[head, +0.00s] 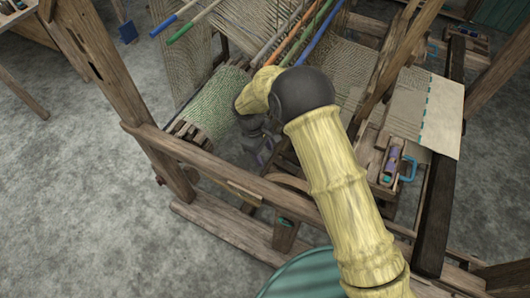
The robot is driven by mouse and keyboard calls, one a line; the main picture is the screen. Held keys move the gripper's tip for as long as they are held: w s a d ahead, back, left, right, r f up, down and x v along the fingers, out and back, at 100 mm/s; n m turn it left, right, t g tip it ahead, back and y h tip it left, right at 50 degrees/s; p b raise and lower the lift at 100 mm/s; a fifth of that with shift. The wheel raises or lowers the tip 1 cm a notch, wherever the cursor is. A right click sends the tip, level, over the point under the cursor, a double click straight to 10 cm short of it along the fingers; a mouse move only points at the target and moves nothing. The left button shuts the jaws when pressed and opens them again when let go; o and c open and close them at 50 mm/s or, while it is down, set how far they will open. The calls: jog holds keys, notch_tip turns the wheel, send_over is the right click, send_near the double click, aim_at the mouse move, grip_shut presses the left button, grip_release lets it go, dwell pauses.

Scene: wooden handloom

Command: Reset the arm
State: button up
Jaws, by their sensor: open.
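My arm (335,175) reaches in from the lower right, over the front beam of the wooden handloom (200,157). It bends at a dark joint. My gripper (264,152) shows as a dark shape below the bend, inside the loom frame, to the right of the roll of green-grey cloth (212,105). It looks open, and I see nothing held in it. The arm hides part of the loom behind it, and the fingertips are small and partly hidden.
Colored rods, including a blue one (325,32) and a green one (194,22), cross the threads. A pale sheet (424,108) and a small device with a blue handle (392,163) lie at the right. Upright posts (112,85) stand close. Open floor (80,190) lies at the left.

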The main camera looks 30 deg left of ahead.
jog(key=shift+s+a, duration=0.1)
jog(key=shift+s, duration=0.15)
